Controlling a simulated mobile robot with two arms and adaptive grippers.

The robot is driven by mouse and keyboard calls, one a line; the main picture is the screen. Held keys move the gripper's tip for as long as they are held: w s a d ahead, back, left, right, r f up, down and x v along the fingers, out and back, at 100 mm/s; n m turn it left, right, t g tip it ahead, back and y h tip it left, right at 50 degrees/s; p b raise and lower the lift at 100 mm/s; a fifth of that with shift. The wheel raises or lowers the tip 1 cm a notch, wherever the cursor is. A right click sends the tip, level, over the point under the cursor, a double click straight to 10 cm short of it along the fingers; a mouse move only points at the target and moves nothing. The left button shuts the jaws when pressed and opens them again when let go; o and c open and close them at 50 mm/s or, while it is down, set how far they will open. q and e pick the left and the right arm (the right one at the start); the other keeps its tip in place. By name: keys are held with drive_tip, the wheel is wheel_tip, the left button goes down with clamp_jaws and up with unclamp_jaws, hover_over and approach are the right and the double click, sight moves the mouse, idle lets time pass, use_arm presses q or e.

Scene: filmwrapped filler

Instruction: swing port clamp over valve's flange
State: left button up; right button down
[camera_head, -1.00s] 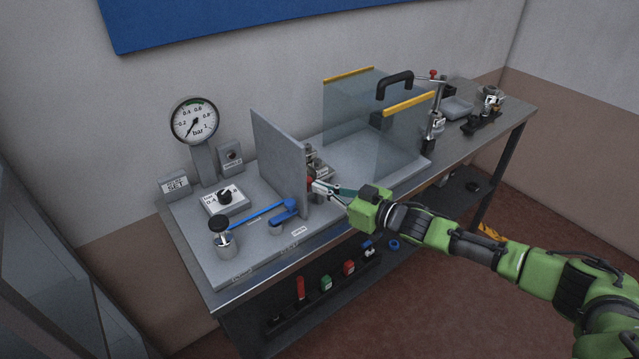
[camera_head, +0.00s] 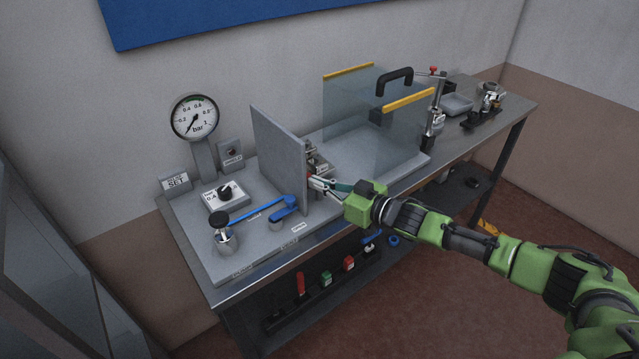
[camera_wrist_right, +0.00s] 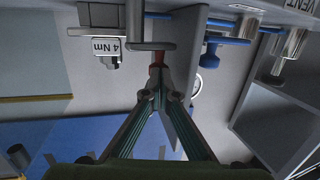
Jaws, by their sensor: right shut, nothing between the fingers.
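My right gripper (camera_head: 316,182) is shut and empty, at the right side of the upright grey plate (camera_head: 282,160). In the right wrist view its fingertips (camera_wrist_right: 166,84) come together just short of a small red tip (camera_wrist_right: 158,58) below a flat grey bar (camera_wrist_right: 150,46). I cannot tell if they touch the red tip. Metal fittings (camera_head: 316,160) stand beside the plate, partly hidden by it and the gripper. The port clamp and the valve's flange cannot be told apart clearly there. A "4 Nm" label (camera_wrist_right: 105,47) shows near the bar. My left gripper is not in view.
A clear guard with a black handle (camera_head: 395,80) stands behind my right gripper. The lower shelf holds red and green items (camera_head: 326,279).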

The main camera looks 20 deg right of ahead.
drive_tip(key=shift+w+a, duration=0.2)
drive_tip(key=shift+a, duration=0.25)
idle(0.5)
drive_tip(key=shift+w+a+p, duration=0.15)
drive_tip(key=shift+a+p, duration=0.1)
drive_tip(key=shift+p, duration=0.05)
drive_tip(key=shift+w+a, duration=0.35)
drive_tip(key=shift+w, duration=0.1)
drive_tip(key=shift+d, duration=0.1)
drive_tip(key=v, duration=1.2)
idle(0.3)
